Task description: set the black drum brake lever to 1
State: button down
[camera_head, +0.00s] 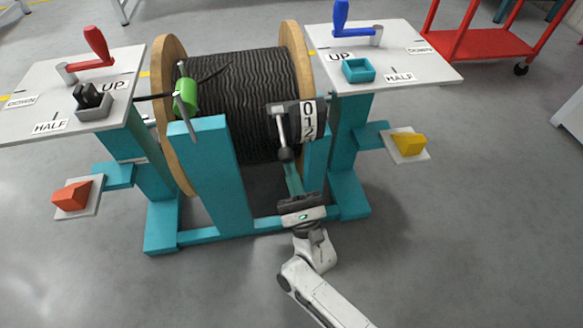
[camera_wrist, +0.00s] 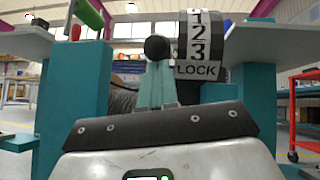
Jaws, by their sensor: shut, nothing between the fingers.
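The black cable drum (camera_head: 240,90) sits between wooden flanges in a teal stand. Its brake lever (camera_head: 281,132) is a grey rod with a dark round knob, beside a white number scale (camera_head: 308,122). The knob (camera_wrist: 157,47) shows in the wrist view left of the scale (camera_wrist: 200,45), which reads 1, 2, 3 and LOCK downward. I cannot tell exactly which number the lever stands at. My gripper (camera_head: 291,172) is shut and empty, its teal fingers (camera_wrist: 157,84) just below the knob. I cannot tell whether they touch it.
Side tables carry a red crank (camera_head: 97,45) and a blue crank (camera_head: 341,18). Low plates hold a red block (camera_head: 72,195) and a yellow block (camera_head: 409,143). The floor in front is clear.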

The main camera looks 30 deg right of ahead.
aim_at(290, 160)
jog(key=r+p, duration=0.1)
jog(key=p, duration=0.2)
jog(key=s+r+g+p, duration=0.1)
jog(key=r+p, duration=0.1)
jog(key=p, duration=0.2)
jog(key=shift+s+a+r+m+g, duration=0.1)
jog(key=shift+a+r+m+g, duration=0.1)
jog(key=shift+m+g, duration=0.1)
jog(key=r+g+p, duration=0.1)
jog(key=p, duration=0.3)
jog(key=r+g+p, duration=0.2)
jog(key=p, duration=0.2)
jog(key=s+r+m+g+p, duration=0.1)
jog(key=r+p, duration=0.1)
jog(key=p, duration=0.2)
jog(key=shift+a+g, duration=0.15)
jog(key=shift+g, duration=0.25)
jog(key=shift+p, duration=0.45)
jog(key=shift+w, duration=0.1)
